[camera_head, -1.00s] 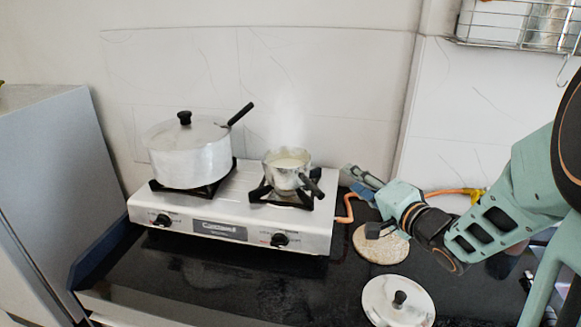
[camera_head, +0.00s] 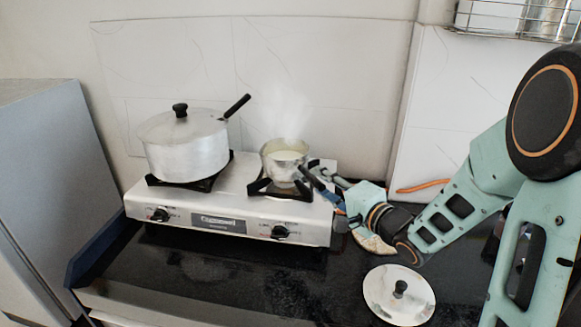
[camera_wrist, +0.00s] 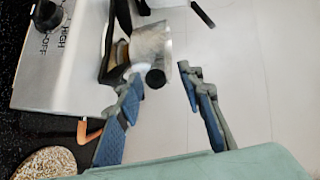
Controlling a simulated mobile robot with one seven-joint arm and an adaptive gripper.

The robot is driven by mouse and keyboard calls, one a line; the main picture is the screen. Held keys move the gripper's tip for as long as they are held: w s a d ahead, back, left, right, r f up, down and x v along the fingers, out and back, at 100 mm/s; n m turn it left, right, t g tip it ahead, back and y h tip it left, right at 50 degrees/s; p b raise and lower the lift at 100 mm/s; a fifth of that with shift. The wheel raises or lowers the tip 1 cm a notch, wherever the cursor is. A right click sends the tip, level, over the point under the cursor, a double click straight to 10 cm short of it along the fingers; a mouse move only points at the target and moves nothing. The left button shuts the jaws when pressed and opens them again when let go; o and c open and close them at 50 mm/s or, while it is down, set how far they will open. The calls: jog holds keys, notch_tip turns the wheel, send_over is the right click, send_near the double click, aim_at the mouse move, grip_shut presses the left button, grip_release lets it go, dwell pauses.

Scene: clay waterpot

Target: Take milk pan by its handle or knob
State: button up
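The milk pan (camera_head: 284,154) is a small silver pan with pale liquid, upright on the right burner of the stove. Its dark handle (camera_head: 312,179) points right and toward the front. In the wrist view the pan (camera_wrist: 152,42) shows with the round dark end of its handle (camera_wrist: 155,78) facing me. My gripper (camera_head: 328,187) is to the right of the pan, at the handle. In the wrist view its two blue-padded fingers (camera_wrist: 161,80) are apart, with the handle's end between their tips. No grip on the handle shows.
A large lidded pot (camera_head: 187,152) stands on the left burner of the white stove (camera_head: 140,205). A loose lid (camera_head: 385,297) lies on the black counter. A round cork mat (camera_head: 372,241) is partly hidden under my arm. An orange hose (camera_wrist: 87,135) runs beside the stove.

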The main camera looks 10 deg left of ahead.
aim_at(313, 178)
jog(key=x, duration=0.3)
jog(key=shift+a+f, duration=0.15)
jog(key=shift+a, duration=0.2)
grip_shut()
